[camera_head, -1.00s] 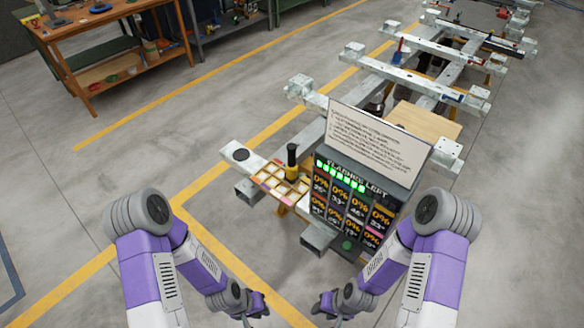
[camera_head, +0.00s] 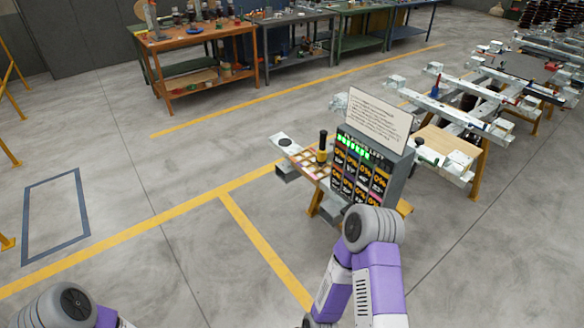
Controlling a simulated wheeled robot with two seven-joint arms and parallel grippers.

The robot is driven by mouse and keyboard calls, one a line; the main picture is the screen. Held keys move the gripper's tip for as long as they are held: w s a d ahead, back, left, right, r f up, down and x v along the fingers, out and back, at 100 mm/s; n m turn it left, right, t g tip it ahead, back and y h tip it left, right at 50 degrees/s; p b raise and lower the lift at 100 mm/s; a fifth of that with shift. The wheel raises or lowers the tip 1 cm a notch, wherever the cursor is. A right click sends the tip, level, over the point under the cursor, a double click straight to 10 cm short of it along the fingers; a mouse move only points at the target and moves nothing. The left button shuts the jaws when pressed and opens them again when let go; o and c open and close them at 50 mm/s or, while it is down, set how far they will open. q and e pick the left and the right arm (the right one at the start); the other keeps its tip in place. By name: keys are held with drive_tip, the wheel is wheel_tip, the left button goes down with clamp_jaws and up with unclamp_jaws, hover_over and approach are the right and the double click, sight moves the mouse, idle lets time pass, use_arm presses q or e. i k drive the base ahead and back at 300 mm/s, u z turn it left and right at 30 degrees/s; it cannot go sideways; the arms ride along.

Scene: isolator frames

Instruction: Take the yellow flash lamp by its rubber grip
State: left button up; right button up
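The yellow flash lamp (camera_head: 322,147) stands upright on the near end of the metal frame, with a black upper part and a yellow lower part. It stands on or beside a light tray with compartments (camera_head: 308,163), left of a display box. I cannot tell which black part is the rubber grip. My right arm reaches up from the bottom in front of the display box; its gripper (camera_head: 309,322) is at the bottom edge, mostly cut off, well below the lamp. My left arm shows only at the bottom left corner, and its gripper is out of view. Neither arm touches the lamp.
The dark display box (camera_head: 398,178) with lit panels carries a white text board (camera_head: 378,119). Metal frame beams (camera_head: 452,112) run to the upper right. Workbenches (camera_head: 205,42) line the back. Open floor with yellow lines lies to the left.

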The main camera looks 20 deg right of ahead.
sight(320, 159)
drive_tip(key=z, duration=0.7)
drive_tip(key=i, duration=0.55)
drive_tip(key=z, duration=0.6)
